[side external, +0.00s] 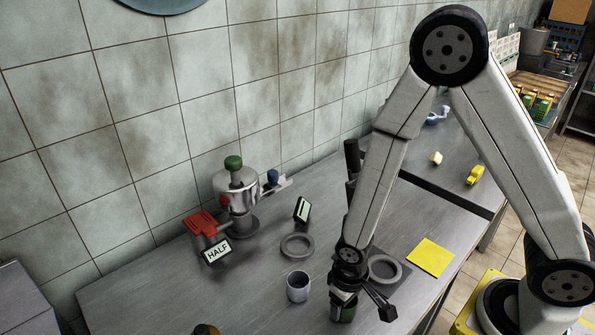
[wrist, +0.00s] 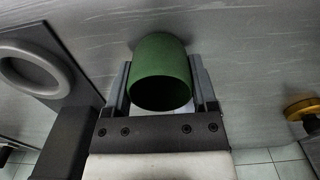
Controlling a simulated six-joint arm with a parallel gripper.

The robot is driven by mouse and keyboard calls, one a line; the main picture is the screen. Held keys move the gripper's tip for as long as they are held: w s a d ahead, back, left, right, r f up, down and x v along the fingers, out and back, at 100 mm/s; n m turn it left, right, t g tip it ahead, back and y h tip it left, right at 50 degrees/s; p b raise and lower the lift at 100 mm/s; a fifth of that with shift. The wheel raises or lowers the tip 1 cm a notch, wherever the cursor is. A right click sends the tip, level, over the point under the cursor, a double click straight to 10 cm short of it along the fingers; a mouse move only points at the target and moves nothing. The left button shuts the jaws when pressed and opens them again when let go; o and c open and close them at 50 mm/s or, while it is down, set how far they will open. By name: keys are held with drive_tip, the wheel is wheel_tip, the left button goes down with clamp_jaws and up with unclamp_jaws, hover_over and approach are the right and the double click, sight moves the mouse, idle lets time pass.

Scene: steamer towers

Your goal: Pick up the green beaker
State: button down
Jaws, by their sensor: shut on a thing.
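The green beaker (wrist: 161,62) is between the two fingers of my gripper (wrist: 160,90) in the wrist view, with its dark open mouth facing the camera. The fingers are shut on its sides. In the side external view the green beaker (side external: 345,311) shows at the front of the table, partly hidden by my gripper (side external: 343,296). It looks upright and on or very close to the tabletop; I cannot tell if there is a gap beneath it.
A grey-white cup (side external: 298,287) stands left of my gripper. A grey ring (side external: 297,246) lies behind it, and another ring (side external: 384,269) sits on a dark plate to the right. A yellow square (side external: 430,257), a HALF sign (side external: 217,251) and a metal steamer pot (side external: 237,190) are also on the table.

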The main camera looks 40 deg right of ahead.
drive_tip(key=shift+r, duration=1.2)
drive_tip(key=shift+r, duration=2.25)
